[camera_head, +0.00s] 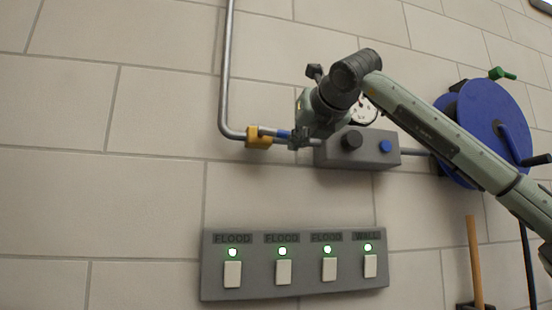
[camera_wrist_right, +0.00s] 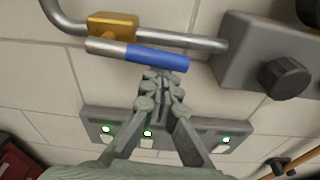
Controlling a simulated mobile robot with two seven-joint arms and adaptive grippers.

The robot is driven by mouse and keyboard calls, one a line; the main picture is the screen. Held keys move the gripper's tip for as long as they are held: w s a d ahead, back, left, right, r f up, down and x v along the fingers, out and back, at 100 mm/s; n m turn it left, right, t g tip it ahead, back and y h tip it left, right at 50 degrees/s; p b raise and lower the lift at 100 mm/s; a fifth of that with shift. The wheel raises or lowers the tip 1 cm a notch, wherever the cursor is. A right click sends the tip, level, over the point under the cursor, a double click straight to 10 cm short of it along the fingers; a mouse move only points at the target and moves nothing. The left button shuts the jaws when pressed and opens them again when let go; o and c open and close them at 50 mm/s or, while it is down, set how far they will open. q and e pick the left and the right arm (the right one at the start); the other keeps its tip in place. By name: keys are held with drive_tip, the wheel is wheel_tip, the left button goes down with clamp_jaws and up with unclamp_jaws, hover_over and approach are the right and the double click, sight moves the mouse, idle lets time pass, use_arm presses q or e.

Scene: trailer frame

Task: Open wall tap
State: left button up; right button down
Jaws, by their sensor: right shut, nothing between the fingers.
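The wall tap has a brass valve body (camera_head: 259,138) on a grey pipe. It also shows in the right wrist view (camera_wrist_right: 112,24). Its lever has a bare metal end and a blue sleeve (camera_wrist_right: 157,58), and lies nearly along the horizontal pipe, pointing right. In the head view the blue sleeve (camera_head: 283,133) is partly hidden by my right gripper (camera_head: 297,138). My right gripper is shut and empty. Its fingertips (camera_wrist_right: 160,78) appear right by the sleeve's edge; I cannot tell whether they touch it. My left gripper is in neither view.
A grey box (camera_head: 328,152) with a black knob (camera_head: 352,139) and a blue button (camera_head: 385,147) is right of the tap. A switch panel (camera_head: 306,287) with green lights is below. A blue hose reel (camera_head: 490,120) is at right. Bare wall lies left.

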drive_tip(key=shift+d+r, duration=0.1)
drive_tip(key=shift+r, duration=0.15)
idle(0.5)
drive_tip(key=v, duration=1.2)
drive_tip(key=shift+f, duration=0.1)
